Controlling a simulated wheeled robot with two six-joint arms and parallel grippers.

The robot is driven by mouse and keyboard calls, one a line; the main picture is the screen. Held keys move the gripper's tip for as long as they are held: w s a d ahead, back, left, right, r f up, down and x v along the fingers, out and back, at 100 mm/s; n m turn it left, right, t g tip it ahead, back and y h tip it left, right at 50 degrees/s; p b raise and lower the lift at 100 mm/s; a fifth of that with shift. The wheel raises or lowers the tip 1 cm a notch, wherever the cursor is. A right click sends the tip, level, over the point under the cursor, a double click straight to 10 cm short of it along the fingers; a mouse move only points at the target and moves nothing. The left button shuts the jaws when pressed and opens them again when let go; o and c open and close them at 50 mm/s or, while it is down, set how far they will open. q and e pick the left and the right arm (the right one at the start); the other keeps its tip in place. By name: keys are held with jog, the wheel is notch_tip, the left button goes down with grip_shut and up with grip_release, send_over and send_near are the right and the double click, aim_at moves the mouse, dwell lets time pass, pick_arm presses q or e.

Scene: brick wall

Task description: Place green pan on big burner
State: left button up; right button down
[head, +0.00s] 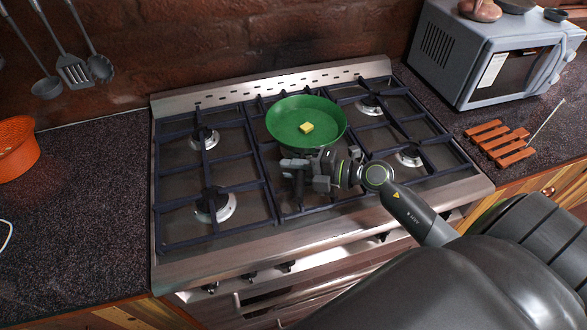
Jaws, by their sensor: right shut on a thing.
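The green pan (290,112) is over the middle section of the stove (237,253), toward the back, with its open side up. A small yellow block (306,127) lies in it. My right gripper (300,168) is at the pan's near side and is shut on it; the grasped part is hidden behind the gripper. I cannot tell whether the pan rests on the grate or hangs just above it. Any burner in the middle section is hidden by the pan and gripper. My left gripper is not in view.
Burners show at back left (204,138), front left (215,208), back right (370,106) and front right (408,156), all bare. A microwave (470,60) and a wooden trivet (500,142) are on the right counter. An orange colander (16,148) is at left; utensils (72,70) hang above.

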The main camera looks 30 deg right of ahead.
jog(key=shift+f+b, duration=0.3)
jog(key=shift+f, duration=0.25)
dwell(0.5)
jog(key=c, duration=1.2)
grip_release()
jog(key=shift+f, duration=0.15)
jog(key=shift+s+d, duration=0.1)
jog(key=shift+s, duration=0.05)
